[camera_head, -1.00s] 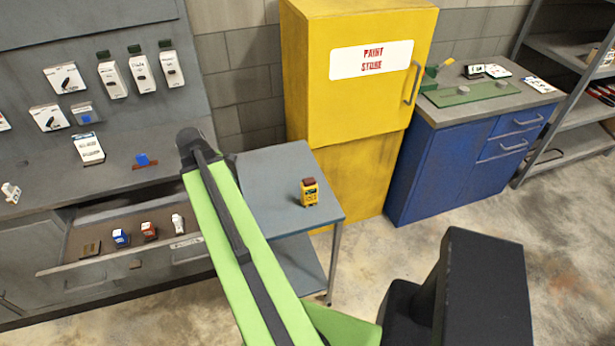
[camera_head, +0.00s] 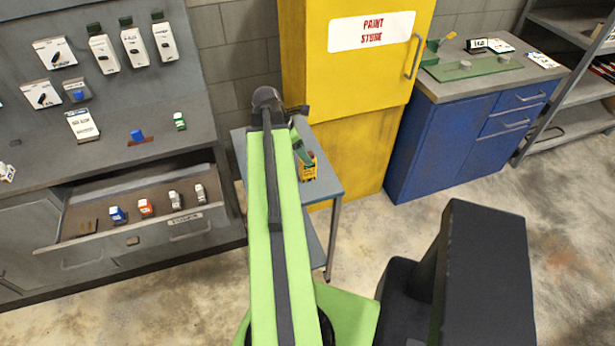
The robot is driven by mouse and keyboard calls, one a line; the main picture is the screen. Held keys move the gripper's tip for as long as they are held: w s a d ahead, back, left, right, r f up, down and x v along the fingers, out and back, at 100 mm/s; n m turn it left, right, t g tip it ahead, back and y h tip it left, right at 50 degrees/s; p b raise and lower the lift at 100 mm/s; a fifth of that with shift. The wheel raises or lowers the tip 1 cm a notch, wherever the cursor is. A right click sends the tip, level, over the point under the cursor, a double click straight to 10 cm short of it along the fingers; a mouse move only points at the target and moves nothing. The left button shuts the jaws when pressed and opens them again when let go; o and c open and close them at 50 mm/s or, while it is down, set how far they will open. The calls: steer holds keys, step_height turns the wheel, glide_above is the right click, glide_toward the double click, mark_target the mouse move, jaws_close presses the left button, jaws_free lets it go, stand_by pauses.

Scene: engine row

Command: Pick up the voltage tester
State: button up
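A small yellow device with dark markings, which looks like the voltage tester (camera_head: 308,170), stands on the small grey-blue table (camera_head: 329,184). My arm's end crosses in front of its upper left part, so its top is hidden. My gripper (camera_head: 304,158) is at or just above the tester in the picture. It is small and partly hidden by my green arm. I cannot tell whether it touches the tester, or whether its fingers are open or shut.
A yellow paint store cabinet (camera_head: 357,130) stands right behind the table. At left, a grey workbench (camera_head: 95,160) has an open drawer (camera_head: 187,224) with several small items. A blue cabinet (camera_head: 440,150) stands to the right. The floor in front is clear.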

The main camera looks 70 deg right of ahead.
steer(key=b+x, duration=0.1)
steer(key=x, duration=0.2)
steer(key=shift+w+a+f, duration=0.1)
steer(key=shift+w+f, duration=0.05)
steer(key=shift+f+b, duration=0.3)
steer(key=shift+b, duration=0.15)
steer(key=shift+s+d+r, duration=0.1)
steer(key=shift+s+d, duration=0.1)
steer(key=b+x, duration=0.4)
steer(key=shift+w+a+f+b, duration=0.15)
steer(key=shift+f+b, duration=0.15)
steer(key=shift+f, duration=0.4)
steer(key=shift+r, duration=0.2)
jaws_close()
